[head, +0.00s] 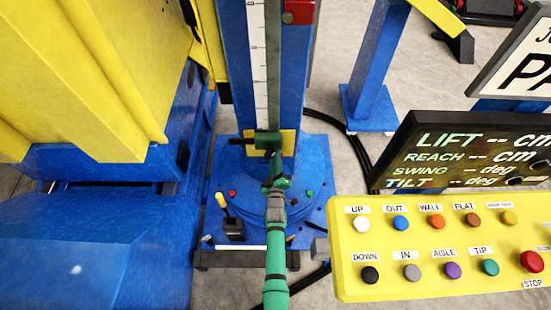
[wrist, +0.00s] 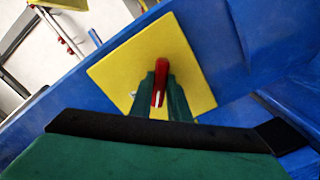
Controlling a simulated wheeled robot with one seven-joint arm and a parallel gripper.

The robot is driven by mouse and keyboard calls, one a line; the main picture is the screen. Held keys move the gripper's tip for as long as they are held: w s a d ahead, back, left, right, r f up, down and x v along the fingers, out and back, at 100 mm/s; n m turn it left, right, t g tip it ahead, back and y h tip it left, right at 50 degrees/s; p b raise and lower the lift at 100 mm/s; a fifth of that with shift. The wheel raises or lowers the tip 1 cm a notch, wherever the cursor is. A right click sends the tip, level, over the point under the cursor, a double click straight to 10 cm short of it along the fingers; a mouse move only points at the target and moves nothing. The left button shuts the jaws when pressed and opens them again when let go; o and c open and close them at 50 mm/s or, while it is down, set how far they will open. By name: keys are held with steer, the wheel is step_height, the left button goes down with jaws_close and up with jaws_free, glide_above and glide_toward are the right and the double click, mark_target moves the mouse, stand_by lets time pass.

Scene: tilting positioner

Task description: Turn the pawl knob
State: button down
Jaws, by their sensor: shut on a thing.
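The pawl knob (wrist: 161,70) is red and stands out from a square yellow plate (wrist: 190,65) on the blue column in the wrist view. My gripper (wrist: 160,92) has its green fingers closed on either side of the knob. A small white mark shows on the knob's lower end, between the fingers. In the head view my gripper (head: 268,143) is in front of the yellow plate (head: 288,145), low on the blue column (head: 233,60). The knob is hidden there behind my green and black hand.
A white scale (head: 257,60) runs up the column, with a red block (head: 298,12) beside it. A yellow button panel (head: 440,285) and a dark display (head: 455,150) are at right. Large yellow and blue machine parts (head: 80,80) fill the left. Black cables lie on the floor.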

steer(key=shift+r+n, duration=0.15)
steer(key=shift+n, duration=3.75)
steer(key=shift+d, duration=0.1)
steer(key=c, duration=1.7)
jaws_free()
steer(key=s, duration=1.1)
